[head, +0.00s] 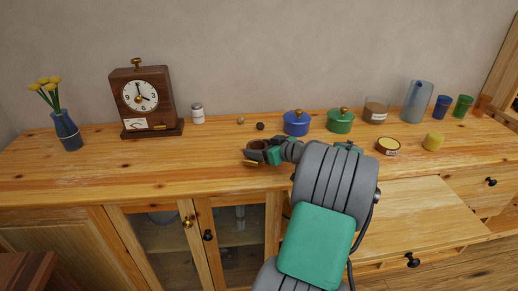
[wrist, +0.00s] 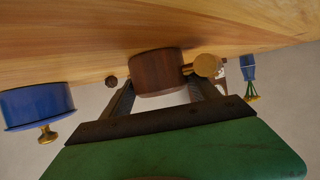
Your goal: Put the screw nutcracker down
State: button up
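The screw nutcracker is a dark brown wooden cup with a brass screw and knob. In the wrist view the nutcracker (wrist: 157,72) sits between the two fingers of my gripper (wrist: 163,90), which look closed against its sides. In the head view the small nutcracker (head: 256,145) is at the gripper's end, with its brass screw toward the front of the wooden sideboard top (head: 150,170). My gripper (head: 264,151) reaches in low over the top from the right. I cannot tell whether the nutcracker touches the wood.
A blue pot (head: 296,124) and a green pot (head: 340,121) stand behind the gripper. A clock (head: 143,97), a shaker (head: 197,114) and a flower vase (head: 67,130) stand left. The front left is clear.

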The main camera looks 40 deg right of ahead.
jog(key=o, duration=0.3)
jog(key=shift+s+r, duration=0.1)
jog(key=shift+r, duration=0.2)
jog(key=v, duration=1.1)
jog(key=shift+s, duration=0.4)
